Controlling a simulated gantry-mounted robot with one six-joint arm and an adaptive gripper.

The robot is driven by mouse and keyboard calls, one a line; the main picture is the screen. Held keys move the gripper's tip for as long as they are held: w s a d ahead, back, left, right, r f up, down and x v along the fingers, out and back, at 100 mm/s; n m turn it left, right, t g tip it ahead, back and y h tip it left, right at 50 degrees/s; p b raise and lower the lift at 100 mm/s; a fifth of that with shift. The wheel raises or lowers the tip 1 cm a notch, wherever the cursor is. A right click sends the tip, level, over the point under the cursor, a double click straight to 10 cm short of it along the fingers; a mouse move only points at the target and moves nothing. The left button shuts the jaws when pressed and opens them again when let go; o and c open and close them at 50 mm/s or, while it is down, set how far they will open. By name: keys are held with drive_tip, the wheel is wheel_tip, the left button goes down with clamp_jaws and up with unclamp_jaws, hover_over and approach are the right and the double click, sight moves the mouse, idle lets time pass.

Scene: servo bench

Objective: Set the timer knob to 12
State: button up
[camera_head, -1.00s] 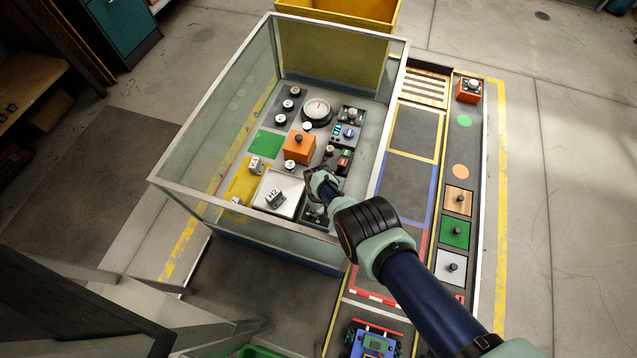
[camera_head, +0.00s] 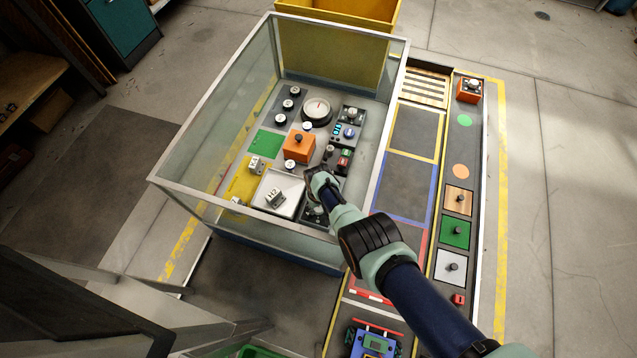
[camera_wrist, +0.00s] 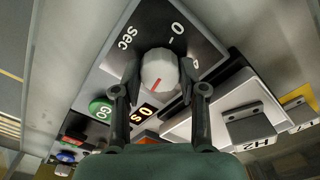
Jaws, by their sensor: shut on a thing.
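The timer knob (camera_wrist: 160,73) is a white faceted knob with a red pointer line, on a dark panel (camera_wrist: 190,28) marked "sec" and with a scale. In the wrist view my gripper (camera_wrist: 160,80) has one finger on each side of the knob and is shut on it. The red line points down and slightly left in that view. A "0" and part of another figure show on the scale; the other marks are hidden. An orange-lit display (camera_wrist: 143,112) reads what looks like "0 s". In the head view my gripper (camera_head: 318,180) hides the knob.
A green GO button (camera_wrist: 101,109) sits beside the knob panel. A white tray (camera_head: 292,208) with a grey block marked H2 (camera_head: 275,198) is close to my gripper's left. An orange box (camera_head: 299,148) stands farther back. Glass walls (camera_head: 215,100) enclose the bench.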

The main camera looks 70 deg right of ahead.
drive_tip(key=shift+f+m, duration=0.1)
drive_tip(key=shift+m, duration=1)
drive_tip(key=o, duration=1.1)
drive_tip(key=shift+o, duration=0.2)
